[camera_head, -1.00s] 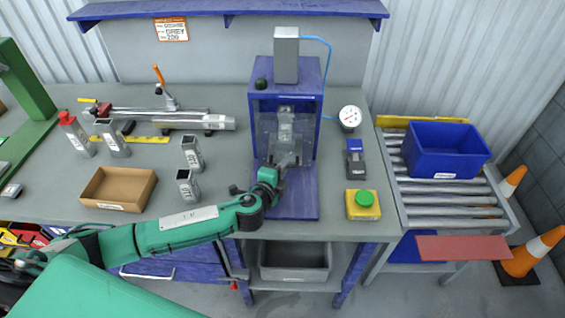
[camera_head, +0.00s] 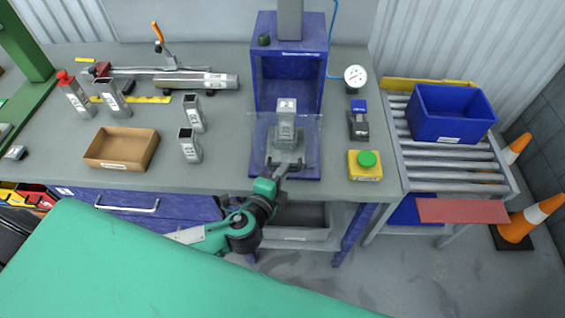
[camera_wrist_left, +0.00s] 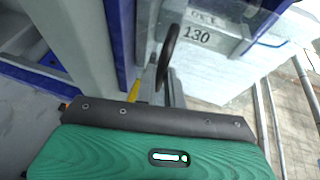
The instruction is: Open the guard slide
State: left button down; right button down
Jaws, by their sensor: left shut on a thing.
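The purple press frame (camera_head: 290,32) stands at the back of the bench. Its clear guard slide (camera_head: 308,132) is in front of the frame opening, above the purple base plate. A grey metal block (camera_head: 286,112) shows at the guard; whether it is behind or attached to it I cannot tell. My left gripper (camera_head: 284,167) is at the guard's lower front, shut on what looks like its handle. In the left wrist view a dark curved handle (camera_wrist_left: 168,50) shows by a grey face marked 130 (camera_wrist_left: 197,37); the fingertips are partly hidden.
An open cardboard box (camera_head: 122,148) and several metal blocks stand left on the bench. A yellow box with a green button (camera_head: 366,165) and a dial gauge (camera_head: 355,76) are right of the press. A roller conveyor (camera_head: 455,165) holds a blue bin (camera_head: 450,112).

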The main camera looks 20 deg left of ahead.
pick_arm(q)
jog(key=shift+s+d, duration=0.1)
jog(key=shift+s, duration=0.3)
jog(key=c, duration=1.5)
grip_release()
jog(key=shift+b+v, duration=2.05)
jog(key=shift+v, duration=4.85)
